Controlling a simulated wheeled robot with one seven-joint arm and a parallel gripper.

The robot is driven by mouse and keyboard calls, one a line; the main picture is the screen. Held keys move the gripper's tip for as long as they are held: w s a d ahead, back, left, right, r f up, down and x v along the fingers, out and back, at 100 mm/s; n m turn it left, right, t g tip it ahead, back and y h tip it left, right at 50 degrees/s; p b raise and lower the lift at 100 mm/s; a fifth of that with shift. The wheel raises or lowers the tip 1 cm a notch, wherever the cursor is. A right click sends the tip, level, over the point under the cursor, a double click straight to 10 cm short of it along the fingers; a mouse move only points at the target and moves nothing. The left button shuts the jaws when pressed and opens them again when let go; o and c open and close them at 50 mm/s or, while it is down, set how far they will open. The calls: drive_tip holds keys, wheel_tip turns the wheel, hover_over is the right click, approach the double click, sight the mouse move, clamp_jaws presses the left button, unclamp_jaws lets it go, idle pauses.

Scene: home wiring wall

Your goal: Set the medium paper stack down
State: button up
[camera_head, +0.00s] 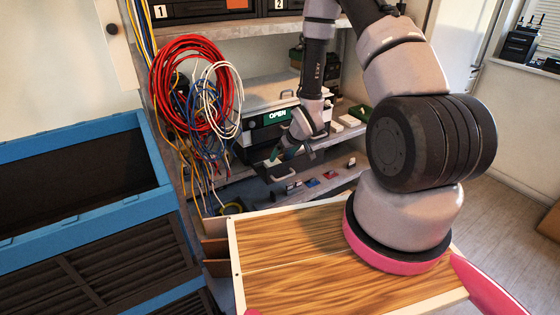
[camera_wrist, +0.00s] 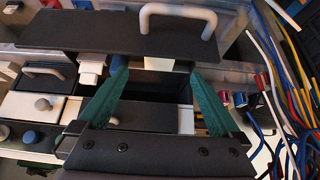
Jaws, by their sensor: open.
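My gripper (camera_head: 276,160) reaches into the shelving, just below and in front of a dark cabinet with a green OPEN sign (camera_head: 277,116). In the wrist view the two green fingers of my gripper (camera_wrist: 158,74) are spread wide, with nothing held between them. A dark panel with a pale handle (camera_wrist: 178,18) lies ahead of the fingers, and a dark recess (camera_wrist: 155,86) shows between them. I cannot make out the medium paper stack for certain in either view.
Coiled red, blue and white cables (camera_head: 190,90) hang left of the arm. Small coloured items (camera_head: 312,183) stand on the lower shelf. A blue crate (camera_head: 150,155) is at left, and a wooden board (camera_head: 290,255) is in front. Loose wires (camera_wrist: 285,90) run along the wrist view's right side.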

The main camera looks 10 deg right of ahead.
drive_tip(key=s+d+r+m+h, duration=0.1)
drive_tip(key=s+d+r+m, duration=0.1)
drive_tip(key=r, duration=1.3)
drive_tip(key=s+d+r+m+h, duration=0.1)
drive_tip(key=s+d+r+m, duration=0.15)
drive_tip(key=r, duration=1.25)
drive_tip(key=s+a+r+m+y, duration=0.1)
drive_tip(key=s+r+m+y, duration=0.1)
drive_tip(key=s+r, duration=1.6)
drive_tip(key=s+m, duration=0.1)
drive_tip(key=s, duration=0.2)
drive_tip(key=shift+s+a+r+t, duration=0.15)
drive_tip(key=shift+s+a+t, duration=0.05)
drive_tip(key=shift+a+t, duration=0.2)
